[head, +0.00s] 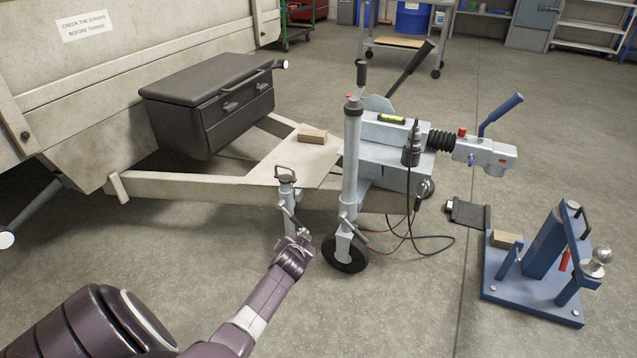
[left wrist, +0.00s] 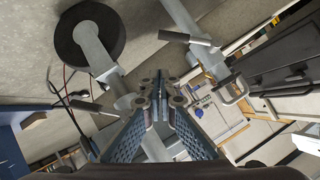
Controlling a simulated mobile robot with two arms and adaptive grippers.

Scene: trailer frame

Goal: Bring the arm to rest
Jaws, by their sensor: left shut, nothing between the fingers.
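My left arm (head: 238,325) reaches in from the lower left in the head view. Its gripper (head: 301,237) is low in front of the trailer's A-frame, beside the short grey prop stand (head: 286,195) and left of the jockey wheel (head: 346,255). In the left wrist view the two fingers (left wrist: 165,88) are together at the tips with nothing between them. The jockey wheel (left wrist: 90,35) shows at upper left there. Whether the gripper touches the stand cannot be told. My right gripper is in neither view.
The drawbar frame (head: 200,186) carries a black toolbox (head: 205,100) and a wood block (head: 312,136). A blue tow-ball stand (head: 540,265) is at right. The floor at lower right is clear.

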